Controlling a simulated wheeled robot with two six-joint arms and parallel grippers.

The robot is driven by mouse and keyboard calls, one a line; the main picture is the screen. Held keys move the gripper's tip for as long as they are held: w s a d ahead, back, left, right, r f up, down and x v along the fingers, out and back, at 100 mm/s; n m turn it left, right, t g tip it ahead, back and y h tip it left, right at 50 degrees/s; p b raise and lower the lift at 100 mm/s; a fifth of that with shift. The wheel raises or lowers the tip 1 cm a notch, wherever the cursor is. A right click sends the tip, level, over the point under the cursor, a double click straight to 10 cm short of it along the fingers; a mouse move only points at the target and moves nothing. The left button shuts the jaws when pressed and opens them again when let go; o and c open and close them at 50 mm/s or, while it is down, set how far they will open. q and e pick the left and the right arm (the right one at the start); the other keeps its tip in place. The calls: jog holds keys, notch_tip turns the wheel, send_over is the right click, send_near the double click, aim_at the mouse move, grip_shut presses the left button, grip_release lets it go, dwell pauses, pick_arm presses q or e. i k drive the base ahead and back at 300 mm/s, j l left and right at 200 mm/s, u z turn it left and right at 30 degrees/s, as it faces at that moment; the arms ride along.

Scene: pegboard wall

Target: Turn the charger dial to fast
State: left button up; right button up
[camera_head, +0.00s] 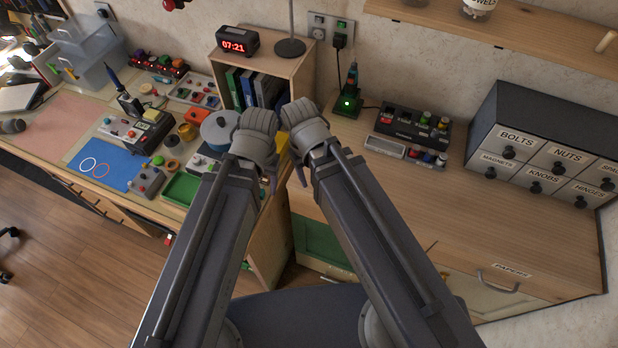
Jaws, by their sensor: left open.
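A black box (408,128) that looks like the charger stands on the right bench. Its front has a red part at the left and several small coloured parts at the right. Its lettering is too small to read for sure, and I cannot make out a dial or its setting. My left gripper (271,178) is open and empty, left of the box and well apart from it. My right gripper (299,174) hangs close beside the left one, its fingers mostly hidden by its wrist. Neither gripper touches the box.
A green stand (347,104) with a lit green lamp holds a tool left of the box. A grey tray (405,151) of small parts lies in front. A labelled drawer cabinet (545,145) stands right. The right bench's front is clear.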

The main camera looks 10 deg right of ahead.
aim_at(435, 134)
jog(key=z, duration=1.3)
